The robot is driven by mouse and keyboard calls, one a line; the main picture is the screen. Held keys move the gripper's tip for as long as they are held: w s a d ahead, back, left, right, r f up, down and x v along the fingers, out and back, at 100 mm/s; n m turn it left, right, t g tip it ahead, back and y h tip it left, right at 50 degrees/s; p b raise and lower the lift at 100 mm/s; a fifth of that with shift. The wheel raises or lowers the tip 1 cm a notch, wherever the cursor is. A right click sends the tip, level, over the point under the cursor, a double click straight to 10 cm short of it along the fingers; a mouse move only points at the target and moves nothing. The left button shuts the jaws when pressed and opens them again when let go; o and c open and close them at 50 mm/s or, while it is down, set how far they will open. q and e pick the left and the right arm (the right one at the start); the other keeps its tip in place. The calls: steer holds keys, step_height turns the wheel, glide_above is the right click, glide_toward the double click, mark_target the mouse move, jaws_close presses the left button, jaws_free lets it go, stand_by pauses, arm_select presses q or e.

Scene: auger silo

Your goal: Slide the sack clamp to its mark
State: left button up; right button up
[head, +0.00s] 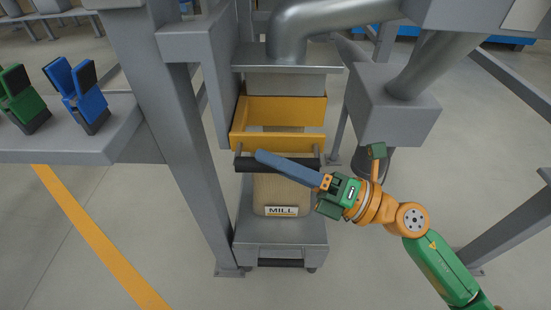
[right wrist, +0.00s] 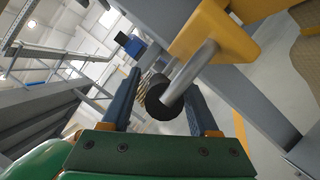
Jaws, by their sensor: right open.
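The sack clamp is a yellow frame (head: 280,143) under the grey spout, with a black grip bar (head: 242,163) held out in front on short metal rods. The frame shows at the upper right of the right wrist view (right wrist: 225,40). My right gripper (head: 262,157) has long blue fingers and reaches in from the right at the bar. In the right wrist view, the bar's round end (right wrist: 165,103) lies between the two open fingers, with gaps visible. The tan sack (head: 265,195) hangs or stands below the clamp. I cannot make out the mark. My left gripper is not in view.
A shelf (head: 60,140) holds blue and green clips. A grey hopper (head: 390,105) is at right.

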jaws_close()
stand_by(1.3)
